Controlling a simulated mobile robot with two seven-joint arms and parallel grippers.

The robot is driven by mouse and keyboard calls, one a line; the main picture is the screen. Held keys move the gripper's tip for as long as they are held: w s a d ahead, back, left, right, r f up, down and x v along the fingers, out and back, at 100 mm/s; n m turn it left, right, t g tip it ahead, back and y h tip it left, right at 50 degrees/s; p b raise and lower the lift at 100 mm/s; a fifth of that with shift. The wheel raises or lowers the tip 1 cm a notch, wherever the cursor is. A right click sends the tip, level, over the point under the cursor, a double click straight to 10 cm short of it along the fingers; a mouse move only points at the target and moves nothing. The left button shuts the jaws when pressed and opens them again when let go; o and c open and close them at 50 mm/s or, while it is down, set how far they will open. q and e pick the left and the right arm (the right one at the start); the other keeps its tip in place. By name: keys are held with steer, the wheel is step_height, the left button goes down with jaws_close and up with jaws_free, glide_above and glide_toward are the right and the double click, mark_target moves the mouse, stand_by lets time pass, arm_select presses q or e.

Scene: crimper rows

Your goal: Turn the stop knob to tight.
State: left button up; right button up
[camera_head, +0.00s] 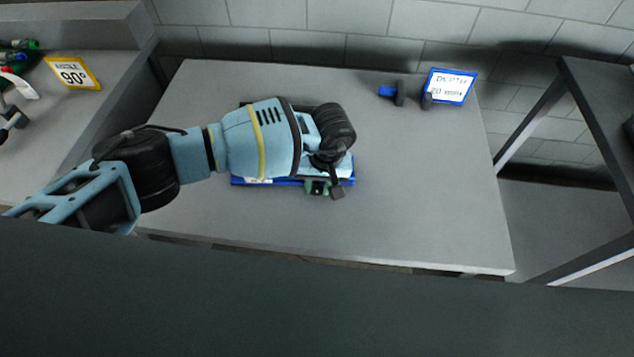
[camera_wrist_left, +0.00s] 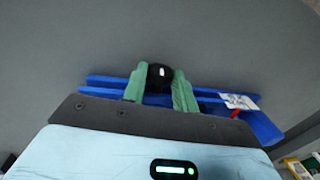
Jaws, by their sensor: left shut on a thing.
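The stop knob (camera_wrist_left: 160,75) is a black round knob with a white mark. It sits at the edge of a long blue fixture (camera_wrist_left: 208,113) in the left wrist view. My left gripper (camera_wrist_left: 159,88) has green fingers on both sides of the knob and is shut on it. The fixture carries a white label (camera_wrist_left: 240,101) with a red pointer (camera_wrist_left: 235,113) beside it. In the head view my left arm covers most of the fixture (camera_head: 240,181), and the knob cannot be made out. My right gripper is not in view.
The grey table (camera_head: 420,200) is clear to the right. At its back right stand a blue-framed depth sign (camera_head: 450,87) and a small blue and black piece (camera_head: 388,91). A yellow 90° sign (camera_head: 73,73) stands on the left bench. A dark frame (camera_head: 545,105) stands at right.

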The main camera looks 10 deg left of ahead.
arm_select(q)
steer(key=shift+d+f+y+b, duration=0.2)
steer(key=shift+y+b, duration=0.15)
steer(key=shift+y, duration=0.25)
steer(key=shift+r, duration=0.15)
steer(key=o, duration=1)
steer(key=shift+v, duration=3.95)
